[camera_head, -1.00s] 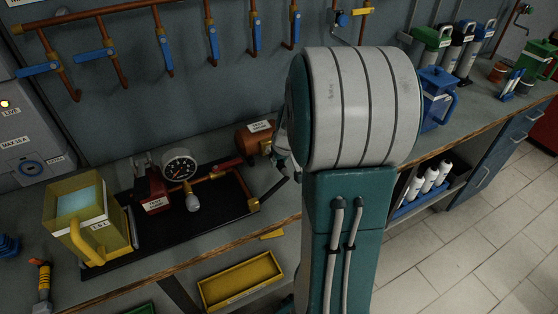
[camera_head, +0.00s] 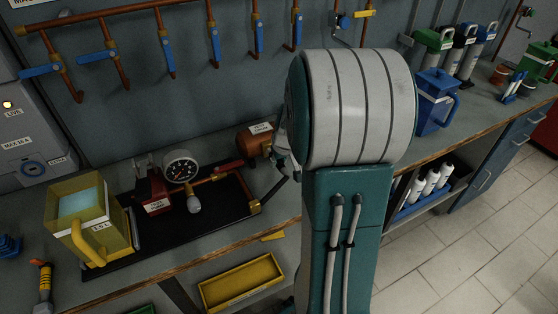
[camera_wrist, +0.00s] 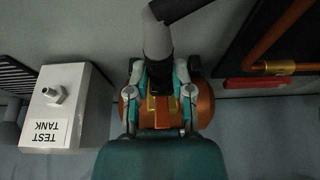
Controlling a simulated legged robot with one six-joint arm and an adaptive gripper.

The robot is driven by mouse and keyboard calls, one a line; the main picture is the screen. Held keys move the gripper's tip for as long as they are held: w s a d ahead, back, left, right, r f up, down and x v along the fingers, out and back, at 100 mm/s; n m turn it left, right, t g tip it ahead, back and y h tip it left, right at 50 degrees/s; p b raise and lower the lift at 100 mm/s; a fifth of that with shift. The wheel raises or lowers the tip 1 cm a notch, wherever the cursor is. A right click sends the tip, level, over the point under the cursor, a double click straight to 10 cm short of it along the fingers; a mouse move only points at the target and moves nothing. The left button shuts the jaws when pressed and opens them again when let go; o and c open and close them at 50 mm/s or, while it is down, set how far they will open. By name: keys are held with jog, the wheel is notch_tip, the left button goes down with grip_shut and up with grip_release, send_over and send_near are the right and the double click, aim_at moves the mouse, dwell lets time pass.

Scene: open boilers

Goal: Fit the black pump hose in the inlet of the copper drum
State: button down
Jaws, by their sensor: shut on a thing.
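The copper drum (camera_head: 252,141) lies on its side at the back of the bench, with a white label on it. In the wrist view the copper drum (camera_wrist: 205,106) sits behind my fingers, with brass parts showing between them. My gripper (camera_wrist: 160,72) is shut on the pump hose (camera_wrist: 157,38), which has a grey stretch and a black stretch bending off to the upper right. In the head view my gripper (camera_head: 282,150) is just right of the drum, mostly hidden by my arm. The drum's inlet is hidden, so I cannot tell whether the hose is in it.
A black tray (camera_head: 225,208) with a pressure gauge (camera_head: 181,166) and copper pipe lies left of my arm. A yellow jug (camera_head: 88,220) stands at its left end. The white test tank (camera_wrist: 68,105) shows at left in the wrist view. Blue-handled valves hang on the wall.

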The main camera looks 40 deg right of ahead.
jog(key=shift+w, duration=0.3)
dwell(1.2)
jog(key=shift+c, duration=2.1)
grip_release()
jog(key=shift+s+r, duration=0.1)
jog(key=shift+r, duration=0.05)
jog(key=shift+v, duration=2.35)
jog(key=v, duration=1.2)
jog(key=shift+a, duration=0.1)
